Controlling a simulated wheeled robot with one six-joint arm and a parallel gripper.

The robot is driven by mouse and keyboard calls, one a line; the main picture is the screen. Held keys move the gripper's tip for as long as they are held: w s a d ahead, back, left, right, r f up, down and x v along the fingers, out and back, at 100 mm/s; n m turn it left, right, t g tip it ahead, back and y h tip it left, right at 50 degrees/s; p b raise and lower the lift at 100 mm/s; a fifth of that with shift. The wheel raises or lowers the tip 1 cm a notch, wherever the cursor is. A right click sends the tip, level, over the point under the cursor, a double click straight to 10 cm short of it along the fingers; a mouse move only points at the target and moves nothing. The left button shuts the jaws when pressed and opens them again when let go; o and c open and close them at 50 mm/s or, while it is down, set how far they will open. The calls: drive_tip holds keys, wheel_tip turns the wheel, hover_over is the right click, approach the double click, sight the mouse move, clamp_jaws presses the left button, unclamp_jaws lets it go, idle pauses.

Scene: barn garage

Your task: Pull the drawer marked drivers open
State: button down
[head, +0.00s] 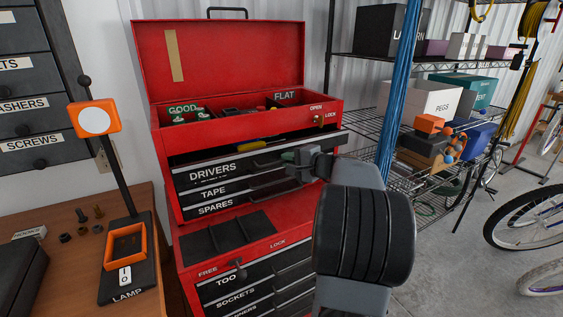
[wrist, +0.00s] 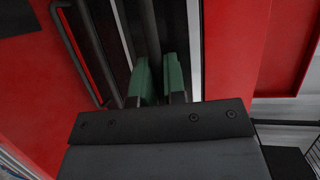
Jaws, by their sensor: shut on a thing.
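The drawer marked DRIVERS (head: 213,173) is the top black drawer of the red tool chest (head: 245,118). It stands partly out, with a yellow item (head: 258,145) showing inside. My gripper (head: 291,156) is at the right part of its front. In the wrist view, the green fingertips of my gripper (wrist: 160,82) are closed around a dark bar handle (wrist: 152,35). My wrist and arm hide the right end of the drawers below.
Drawers marked TAPE (head: 213,192) and SPARES (head: 215,207) look shut below. The chest lid is raised. A workbench with a lamp (head: 95,118) stands at left. A wire shelf (head: 400,125) with boxes and a blue cable bundle (head: 400,90) are at right.

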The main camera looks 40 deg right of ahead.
drive_tip(key=s+a+b, duration=0.1)
drive_tip(key=s+b, duration=0.3)
drive_tip(key=s, duration=0.8)
drive_tip(key=shift+a, duration=0.35)
drive_tip(key=c, duration=1.2)
unclamp_jaws()
drive_tip(key=v, duration=1.3)
drive_tip(key=shift+s, duration=0.4)
drive_tip(key=shift+d+r, duration=0.1)
